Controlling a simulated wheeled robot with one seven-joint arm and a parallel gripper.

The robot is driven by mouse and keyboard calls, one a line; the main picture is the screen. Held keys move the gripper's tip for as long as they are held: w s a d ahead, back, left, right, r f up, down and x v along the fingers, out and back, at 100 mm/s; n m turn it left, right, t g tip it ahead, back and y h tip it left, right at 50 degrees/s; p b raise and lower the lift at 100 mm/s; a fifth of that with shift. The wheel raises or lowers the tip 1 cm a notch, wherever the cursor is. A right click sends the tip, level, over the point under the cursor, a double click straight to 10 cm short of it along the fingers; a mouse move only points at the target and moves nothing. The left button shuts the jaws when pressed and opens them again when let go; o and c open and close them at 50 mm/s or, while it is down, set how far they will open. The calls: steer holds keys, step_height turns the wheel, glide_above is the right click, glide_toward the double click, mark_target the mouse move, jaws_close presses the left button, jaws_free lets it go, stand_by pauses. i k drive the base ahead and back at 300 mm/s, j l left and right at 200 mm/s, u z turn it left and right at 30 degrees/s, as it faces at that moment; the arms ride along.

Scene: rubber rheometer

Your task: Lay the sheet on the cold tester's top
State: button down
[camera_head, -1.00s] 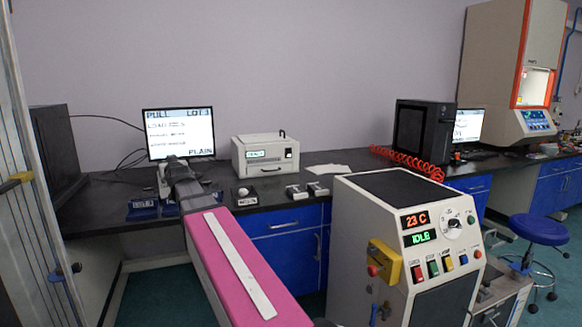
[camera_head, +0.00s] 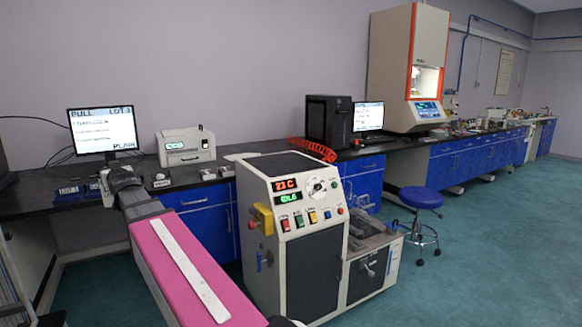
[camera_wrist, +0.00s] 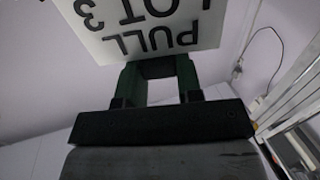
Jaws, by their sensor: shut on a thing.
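In the wrist view a white sheet (camera_wrist: 150,28) printed "PULL LOT 3" shows upside down at the tips of my gripper (camera_wrist: 158,72). The dark green fingers are shut on its edge; part of the sheet is out of frame. In the head view my arm stretches toward the bench on the left; the fingers and sheet are not clear there. The tester (camera_head: 300,245), a cream floor cabinet reading 23 C, stands right of my arm. Its dark flat top (camera_head: 283,163) looks bare. My gripper is left of it, not over it.
A black bench (camera_head: 230,165) runs behind, with a monitor (camera_head: 103,130) and a white instrument (camera_head: 186,147). A tall orange-trimmed machine (camera_head: 410,65) stands farther right. A blue stool (camera_head: 421,198) is right of the tester. Teal floor (camera_head: 480,260) is open at right.

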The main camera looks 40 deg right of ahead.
mark_target(284, 162)
steer(key=k+z, duration=0.15)
steer(key=z, duration=0.25)
steer(key=k+l+z, duration=0.1)
steer(key=z, duration=0.3)
steer(key=k+l+z, duration=0.15)
steer(key=z, duration=0.3)
